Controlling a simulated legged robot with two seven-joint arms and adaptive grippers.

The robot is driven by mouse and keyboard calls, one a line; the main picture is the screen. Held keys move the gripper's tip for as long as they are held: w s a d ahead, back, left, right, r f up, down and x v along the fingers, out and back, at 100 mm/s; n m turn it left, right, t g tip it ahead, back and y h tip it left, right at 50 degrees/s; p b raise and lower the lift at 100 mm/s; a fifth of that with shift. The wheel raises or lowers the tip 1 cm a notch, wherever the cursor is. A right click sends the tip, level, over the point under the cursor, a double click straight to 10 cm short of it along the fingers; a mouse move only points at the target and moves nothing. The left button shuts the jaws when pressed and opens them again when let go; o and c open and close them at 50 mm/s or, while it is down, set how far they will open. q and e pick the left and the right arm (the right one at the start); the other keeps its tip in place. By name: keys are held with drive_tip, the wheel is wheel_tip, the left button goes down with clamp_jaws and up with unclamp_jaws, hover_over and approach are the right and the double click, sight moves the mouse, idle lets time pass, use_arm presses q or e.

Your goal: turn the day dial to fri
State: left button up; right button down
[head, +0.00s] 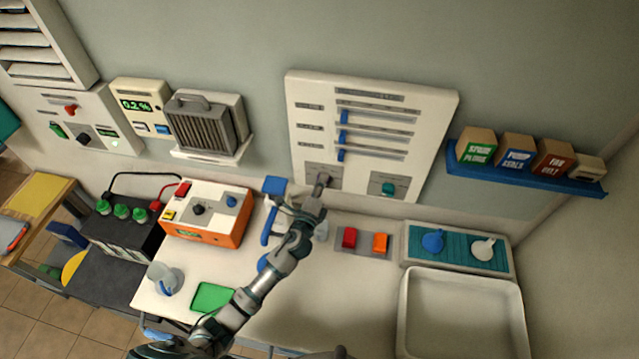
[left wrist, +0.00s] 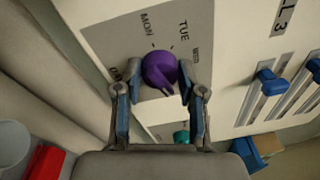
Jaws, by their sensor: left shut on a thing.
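The day dial is a purple round knob (left wrist: 160,72) on the white wall panel (head: 440,120). In the left wrist view MON shows at its upper left, TUE at its upper right and WED at its right. A ridge on the knob points down and slightly right; FRI cannot be read. My left gripper (left wrist: 159,78) has one finger on each side of the knob and is shut on it. In the head view the left gripper (head: 317,192) reaches the panel's lower left and largely covers the dial. My right gripper is not in view.
A teal knob (head: 388,188) sits right of the dial, and blue sliders (head: 343,117) are above. Below are an orange device (head: 215,232), red and orange switches (head: 364,240) and a white basin (head: 462,275). A blue shelf (head: 530,176) holds boxes at right.

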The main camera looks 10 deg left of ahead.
use_arm(q)
drive_tip(key=shift+s+d+f+m, duration=0.1)
drive_tip(key=shift+f+m, duration=0.05)
drive_tip(key=shift+m, duration=0.7)
drive_tip(key=shift+f+m, duration=0.1)
drive_tip(key=shift+m, duration=0.75)
drive_tip(key=shift+f+g, duration=0.2)
drive_tip(key=shift+g, duration=0.1)
drive_tip(key=o, duration=1)
drive_tip(key=shift+c, duration=0.2)
drive_tip(key=shift+o, duration=0.9)
drive_tip(key=shift+d+r, duration=0.1)
drive_tip(key=shift+r, duration=0.05)
drive_tip(key=s+a, duration=0.1)
drive_tip(key=s, duration=1)
drive_tip(key=shift+s+a, duration=0.25)
drive_tip(key=shift+s, duration=0.1)
